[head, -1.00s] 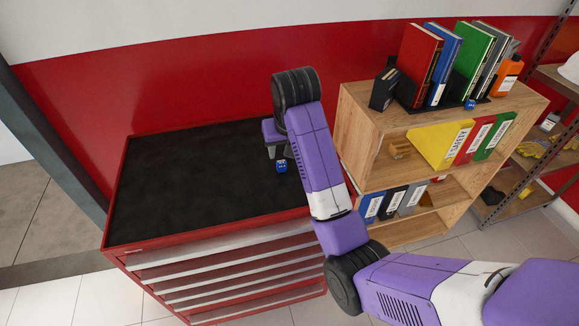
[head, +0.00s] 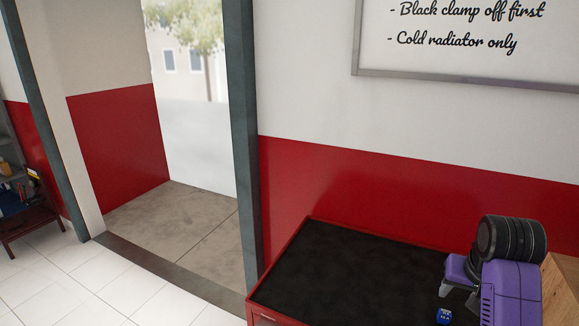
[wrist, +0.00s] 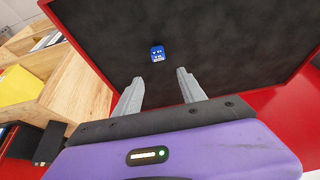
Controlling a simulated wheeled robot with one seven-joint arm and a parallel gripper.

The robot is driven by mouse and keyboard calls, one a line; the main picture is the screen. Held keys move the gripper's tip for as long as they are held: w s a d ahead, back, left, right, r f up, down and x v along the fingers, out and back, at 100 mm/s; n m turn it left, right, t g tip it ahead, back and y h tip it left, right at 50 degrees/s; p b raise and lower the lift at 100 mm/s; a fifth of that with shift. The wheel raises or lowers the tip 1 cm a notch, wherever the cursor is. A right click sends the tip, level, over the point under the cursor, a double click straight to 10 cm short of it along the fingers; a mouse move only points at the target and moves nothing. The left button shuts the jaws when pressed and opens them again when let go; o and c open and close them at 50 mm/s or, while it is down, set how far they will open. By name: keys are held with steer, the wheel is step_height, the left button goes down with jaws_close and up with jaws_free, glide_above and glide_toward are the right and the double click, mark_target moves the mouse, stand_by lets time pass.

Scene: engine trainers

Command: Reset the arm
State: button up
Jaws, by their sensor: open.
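My gripper (wrist: 160,92) is open and empty in the wrist view, its two grey fingers spread apart above the black top of a red tool chest. A small blue cube (wrist: 157,54) with white marks lies on that top, beyond the fingertips and not between them. In the head view my arm is at the lower right, with the gripper mostly hidden behind its purple link. The blue cube (head: 444,316) shows there at the bottom edge, just left of the arm.
The red tool chest (head: 272,273) has a bare black top left of my arm. A wooden shelf (wrist: 72,98) stands close beside it. A doorway with a dark post (head: 243,130) is to the left. A whiteboard (head: 470,40) hangs on the wall.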

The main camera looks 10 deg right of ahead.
steer(key=w+d+r+t+h, duration=0.2)
steer(key=w+r+t, duration=0.2)
steer(key=w+r, duration=0.15)
steer(key=s+a+f+n+t+b, duration=0.2)
steer(key=s+a+f+t, duration=0.25)
steer(key=s+a, duration=0.3)
steer(key=s+a+f+n+t+b, duration=0.1)
steer(key=s+a+f+n+t, duration=0.15)
steer(key=s+a+t, duration=0.4)
steer(key=s+a+f+y+b, duration=0.1)
steer(key=s+a, duration=0.2)
steer(key=s, duration=0.3)
steer(key=s+a+f+n+g+y+b, duration=0.1)
steer(key=s+a, duration=0.2)
steer(key=s, duration=0.4)
steer(key=s+a+f+y+b, duration=0.1)
steer(key=s+a, duration=0.3)
steer(key=s, duration=0.3)
steer(key=shift+f+n, duration=0.25)
steer(key=shift+n, duration=0.1)
steer(key=shift+o, duration=0.3)
steer(key=s+a+f+g+y+b, duration=0.1)
steer(key=s+a+f+g, duration=0.1)
steer(key=s, duration=0.7)
step_height(320, 180, down, 3)
steer(key=shift+r+n+g+y, duration=0.15)
steer(key=shift+n+g+y, duration=0.15)
steer(key=shift+g, duration=0.3)
